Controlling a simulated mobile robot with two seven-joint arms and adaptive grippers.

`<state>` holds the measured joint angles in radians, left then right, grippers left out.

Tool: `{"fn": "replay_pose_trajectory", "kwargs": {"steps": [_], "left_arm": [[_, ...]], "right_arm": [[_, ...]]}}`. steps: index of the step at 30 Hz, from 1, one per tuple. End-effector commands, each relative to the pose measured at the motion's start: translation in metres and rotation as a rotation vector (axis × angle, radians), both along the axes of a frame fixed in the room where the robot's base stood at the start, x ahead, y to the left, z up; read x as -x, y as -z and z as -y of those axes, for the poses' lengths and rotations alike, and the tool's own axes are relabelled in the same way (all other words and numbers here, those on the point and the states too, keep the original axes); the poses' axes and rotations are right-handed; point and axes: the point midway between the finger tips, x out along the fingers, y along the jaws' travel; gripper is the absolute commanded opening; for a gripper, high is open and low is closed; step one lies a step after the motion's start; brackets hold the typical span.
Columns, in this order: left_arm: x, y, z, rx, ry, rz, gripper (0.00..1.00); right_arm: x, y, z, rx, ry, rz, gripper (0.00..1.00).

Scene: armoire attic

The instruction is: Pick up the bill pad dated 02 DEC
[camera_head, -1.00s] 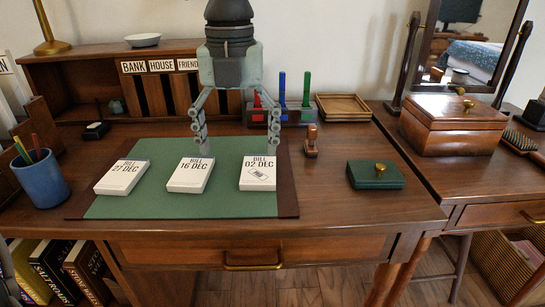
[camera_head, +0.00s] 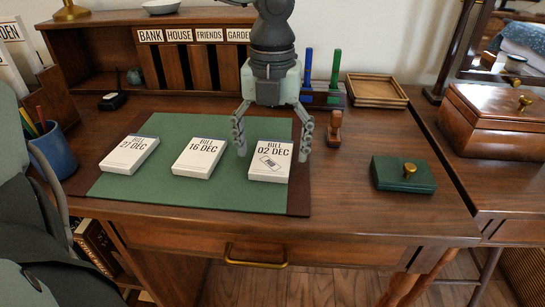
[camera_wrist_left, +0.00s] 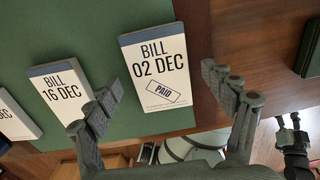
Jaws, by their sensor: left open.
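The bill pad marked 02 DEC (camera_head: 270,160) is a white block with a dark blue top edge and a stamp-like mark, which reads PAID in the left wrist view (camera_wrist_left: 158,70). It lies flat at the right end of the green desk mat (camera_head: 200,199). My left gripper (camera_head: 272,148) is open and empty, pointing down over this pad, with its fingers apart on either side. In the left wrist view the pad lies beyond the fingertips, between them. A dark gripper-like part, likely my right gripper (camera_wrist_left: 292,135), shows small at the lower right there; its jaws are unclear.
Pads marked 16 DEC (camera_head: 199,157) and 27 DEC (camera_head: 129,154) lie to the left on the mat. A wooden stamp (camera_head: 334,128) stands close to the right of the gripper. A green box (camera_head: 403,175) and a wooden tray (camera_head: 376,90) are farther right.

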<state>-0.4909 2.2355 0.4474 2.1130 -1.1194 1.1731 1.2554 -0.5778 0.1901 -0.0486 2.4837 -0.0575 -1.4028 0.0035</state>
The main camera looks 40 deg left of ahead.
Motion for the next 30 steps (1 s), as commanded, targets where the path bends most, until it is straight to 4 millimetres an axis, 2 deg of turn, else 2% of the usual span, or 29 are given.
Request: {"fn": "replay_pose_trajectory", "kwargs": {"steps": [7, 24, 30], "left_arm": [[-0.0003, 0.0022, 0.0001, 0.0, 0.0, 0.001, 0.83], [-0.0003, 0.0018, 0.0002, 0.0, 0.0, 0.001, 0.15], [-0.0003, 0.0016, 0.0002, 0.0, 0.0, 0.001, 0.15]], "right_arm": [[-0.0001, 0.0002, -0.0003, -0.001, -0.001, 0.001, 0.4], [0.0001, 0.0003, -0.0005, 0.0, -0.001, 0.0, 0.4], [0.0002, 0.0003, -0.0004, 0.0, -0.001, 0.0, 0.4]]}}
